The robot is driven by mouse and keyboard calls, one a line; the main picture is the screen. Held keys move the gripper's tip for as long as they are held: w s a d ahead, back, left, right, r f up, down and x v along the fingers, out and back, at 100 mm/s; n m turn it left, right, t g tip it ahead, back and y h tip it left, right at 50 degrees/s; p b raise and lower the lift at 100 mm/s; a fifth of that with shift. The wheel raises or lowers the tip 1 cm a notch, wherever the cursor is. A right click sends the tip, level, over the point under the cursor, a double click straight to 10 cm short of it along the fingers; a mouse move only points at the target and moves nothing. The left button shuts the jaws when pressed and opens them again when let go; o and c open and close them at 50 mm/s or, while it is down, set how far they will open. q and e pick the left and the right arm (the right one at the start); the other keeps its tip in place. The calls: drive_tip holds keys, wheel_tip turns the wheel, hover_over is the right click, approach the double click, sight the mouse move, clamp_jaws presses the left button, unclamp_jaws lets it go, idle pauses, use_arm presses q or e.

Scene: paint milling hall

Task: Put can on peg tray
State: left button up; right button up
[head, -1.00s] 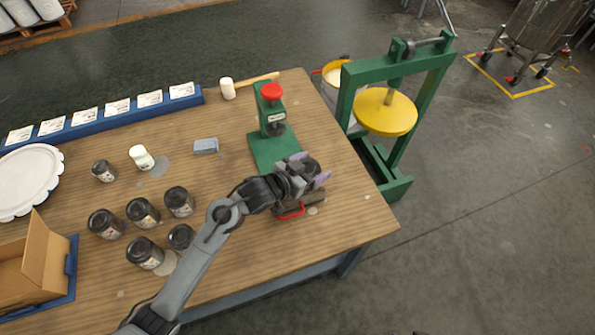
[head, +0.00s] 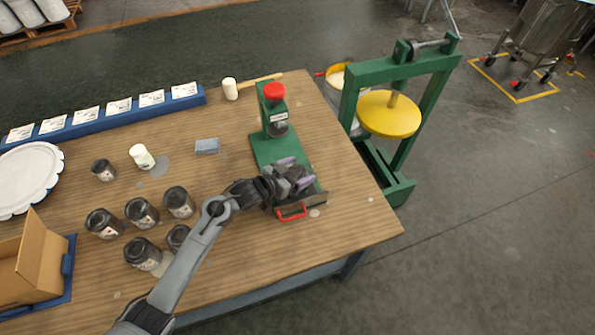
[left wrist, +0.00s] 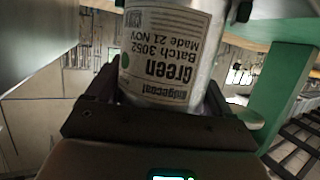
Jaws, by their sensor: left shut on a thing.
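My left gripper (head: 295,174) is shut on a can at the right part of the table. The can (left wrist: 168,50) fills the middle of the left wrist view, silvery with a white label reading "Green, Batch 3052, Made 21 NOV". In the head view the gripper hides most or all of it. The gripper is just in front of the green press (head: 275,120) with its red knob. A dark flat piece with a red handle (head: 292,212) lies just below the gripper. I cannot tell which thing is the peg tray. My right gripper is not in view.
Several dark jars (head: 141,212) stand left of my arm. A grey-blue block (head: 207,146), a white bottle (head: 141,156) and a mallet (head: 231,89) lie farther back. A green frame with a yellow disc (head: 389,113) stands beyond the table's right edge. The table's front right is clear.

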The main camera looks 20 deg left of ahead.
use_arm(q)
drive_tip(key=shift+w+r, duration=0.1)
drive_tip(key=o, duration=1.2)
drive_tip(key=shift+c, duration=0.2)
